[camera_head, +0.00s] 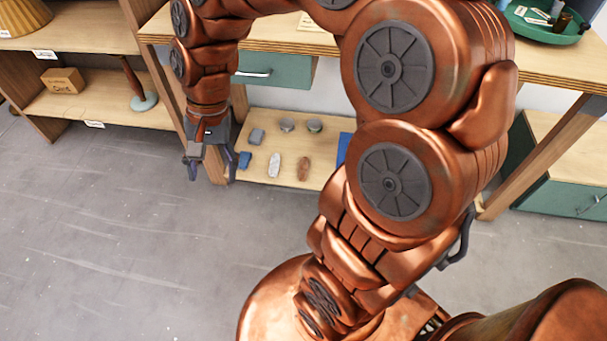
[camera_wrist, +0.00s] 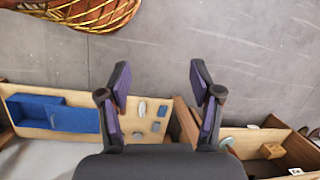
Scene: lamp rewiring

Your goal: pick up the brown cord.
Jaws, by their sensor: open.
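A small brown oblong bundle, apparently the brown cord (camera_head: 304,168), lies on the low shelf under the workbench in the head view. A similar pale bundle (camera_head: 274,165) lies just left of it. The pale one also shows in the wrist view (camera_wrist: 142,108). I cannot make out the brown one there; my left finger seems to cover its place. My gripper (camera_head: 211,168) hangs left of the bundles, near the shelf's left end, apart from them. In the wrist view its two fingers (camera_wrist: 160,72) are spread with nothing between them.
The low shelf (camera_head: 258,176) also holds a blue piece (camera_head: 244,160), a grey block (camera_head: 257,136) and two small round containers (camera_head: 287,125). A wooden leg (camera_head: 216,166) stands by my gripper. A left shelf unit holds a carton (camera_head: 63,80). The grey floor in front is clear.

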